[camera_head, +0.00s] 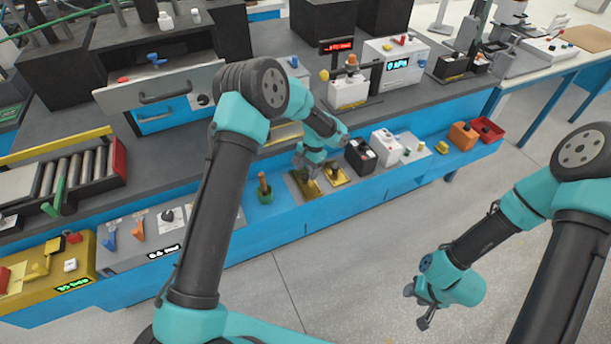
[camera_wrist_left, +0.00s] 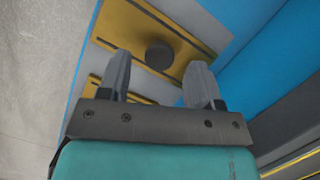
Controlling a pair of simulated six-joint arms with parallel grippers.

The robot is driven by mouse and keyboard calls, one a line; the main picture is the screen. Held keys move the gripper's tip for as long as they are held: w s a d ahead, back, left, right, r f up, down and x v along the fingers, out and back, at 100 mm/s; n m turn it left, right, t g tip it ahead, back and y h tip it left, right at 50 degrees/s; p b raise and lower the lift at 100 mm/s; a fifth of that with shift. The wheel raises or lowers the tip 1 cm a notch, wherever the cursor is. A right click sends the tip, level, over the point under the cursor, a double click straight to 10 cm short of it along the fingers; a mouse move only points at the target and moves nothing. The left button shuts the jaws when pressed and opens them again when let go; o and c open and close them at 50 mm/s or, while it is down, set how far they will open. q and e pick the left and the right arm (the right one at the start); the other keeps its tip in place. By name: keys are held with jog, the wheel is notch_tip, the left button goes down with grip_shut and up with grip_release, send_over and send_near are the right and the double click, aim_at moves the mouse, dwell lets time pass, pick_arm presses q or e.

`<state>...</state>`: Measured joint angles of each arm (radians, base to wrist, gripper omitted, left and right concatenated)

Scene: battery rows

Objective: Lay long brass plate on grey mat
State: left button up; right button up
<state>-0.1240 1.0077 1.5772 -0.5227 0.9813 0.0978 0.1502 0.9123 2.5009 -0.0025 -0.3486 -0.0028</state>
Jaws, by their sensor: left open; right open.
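Two brass plates lie side by side on the blue front ledge in the head view, a left one (camera_head: 295,187) and a right one (camera_head: 340,180). I cannot tell which is the long one. My left gripper (camera_head: 314,178) is over them, pointing down, open. In the left wrist view a brass plate (camera_wrist_left: 200,33) with a dark round knob (camera_wrist_left: 159,55) shows just beyond the open, empty fingertips (camera_wrist_left: 160,72). Another brass plate (camera_wrist_left: 92,86) is partly hidden behind the gripper. My right gripper (camera_head: 422,306) is open and empty over the floor. I cannot make out the grey mat for certain.
The ledge's front edge drops to floor.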

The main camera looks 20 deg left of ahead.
pick_arm(q)
jog(key=v, duration=0.9)
